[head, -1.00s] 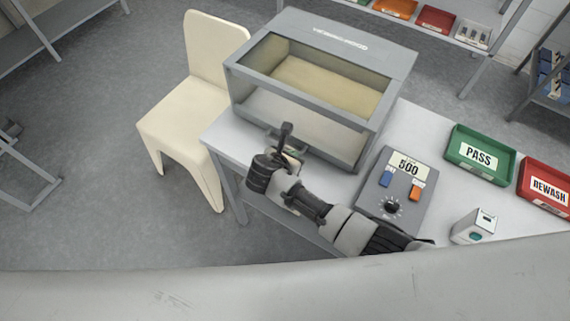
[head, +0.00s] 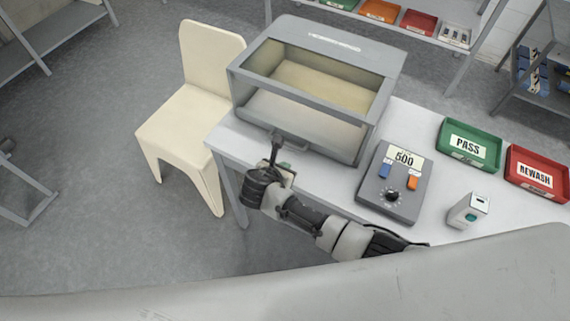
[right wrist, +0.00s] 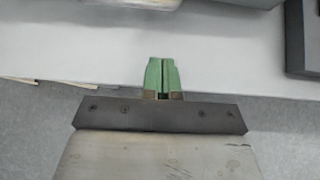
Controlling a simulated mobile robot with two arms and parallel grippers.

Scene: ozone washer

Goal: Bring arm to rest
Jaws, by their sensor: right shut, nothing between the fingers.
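My right gripper (right wrist: 162,76) shows in the right wrist view with its green fingers shut together and nothing between them. In the head view my right arm comes in from the lower right, and its gripper (head: 287,170) is at the table's front edge, just in front of the grey washer box (head: 300,125). The gripper is apart from the box's front handle (head: 296,143), as far as I can tell. My left gripper is not in view.
The white table (head: 325,176) carries a control unit reading 500 (head: 397,182), a small white device (head: 468,211), a green PASS tray (head: 470,156) and a red REWASH tray (head: 520,182). A cream chair (head: 185,120) stands left of the table.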

